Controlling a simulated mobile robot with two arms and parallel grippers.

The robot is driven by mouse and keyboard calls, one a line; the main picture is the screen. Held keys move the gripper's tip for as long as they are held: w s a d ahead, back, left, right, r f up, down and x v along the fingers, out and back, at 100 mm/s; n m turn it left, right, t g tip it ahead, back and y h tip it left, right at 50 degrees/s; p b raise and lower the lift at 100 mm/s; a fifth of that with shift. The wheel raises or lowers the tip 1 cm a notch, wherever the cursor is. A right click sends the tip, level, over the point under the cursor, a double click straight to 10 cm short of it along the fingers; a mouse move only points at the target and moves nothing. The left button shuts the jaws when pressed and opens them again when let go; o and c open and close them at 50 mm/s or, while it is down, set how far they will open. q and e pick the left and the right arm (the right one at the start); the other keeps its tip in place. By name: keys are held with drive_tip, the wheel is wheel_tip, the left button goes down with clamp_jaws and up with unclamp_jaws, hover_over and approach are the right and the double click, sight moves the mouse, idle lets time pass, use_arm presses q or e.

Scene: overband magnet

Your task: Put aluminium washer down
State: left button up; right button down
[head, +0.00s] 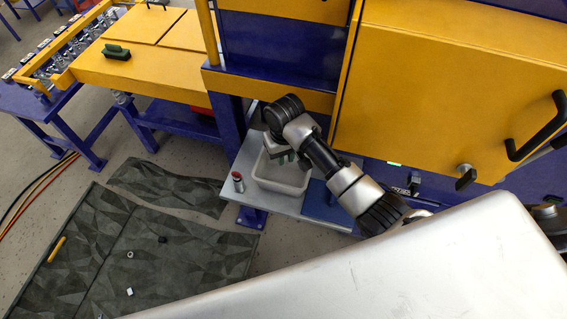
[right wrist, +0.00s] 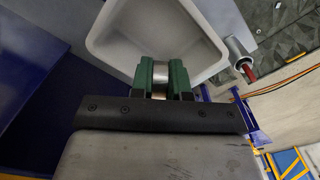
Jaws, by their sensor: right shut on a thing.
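My right gripper (head: 284,156) is over the white tray (head: 283,185) on a small shelf. In the right wrist view its two green fingers (right wrist: 161,76) are shut on a small silvery piece, which looks like the aluminium washer (right wrist: 159,70). Only its edge shows between the fingers. The tray also shows in the right wrist view (right wrist: 115,42), beyond the fingertips, and its visible floor looks bare. I cannot tell the height of the piece above the tray. My left gripper is not in view.
A grey cylinder with a red top (head: 238,182) stands on the shelf (head: 309,211) left of the tray. Yellow and blue machine panels (head: 440,80) rise behind. Small loose pieces, including a ring (head: 130,254), lie on the dark floor mat (head: 190,262).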

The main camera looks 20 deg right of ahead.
sight(286, 182)
wheel_tip(286, 182, down, 10)
idle(0.5)
drive_tip(key=shift+s+f, duration=0.1)
drive_tip(key=shift+f, duration=0.1)
drive_tip(key=shift+s+f+b, duration=0.25)
drive_tip(key=shift+f+b, duration=0.1)
drive_tip(key=c, duration=1.1)
unclamp_jaws()
drive_tip(key=shift+s+d+f, duration=0.1)
drive_tip(key=shift+s+f, duration=0.05)
drive_tip(key=r, duration=0.9)
drive_tip(key=w+r+p, duration=0.1)
drive_tip(key=r, duration=0.3)
drive_tip(key=shift+r, duration=0.25)
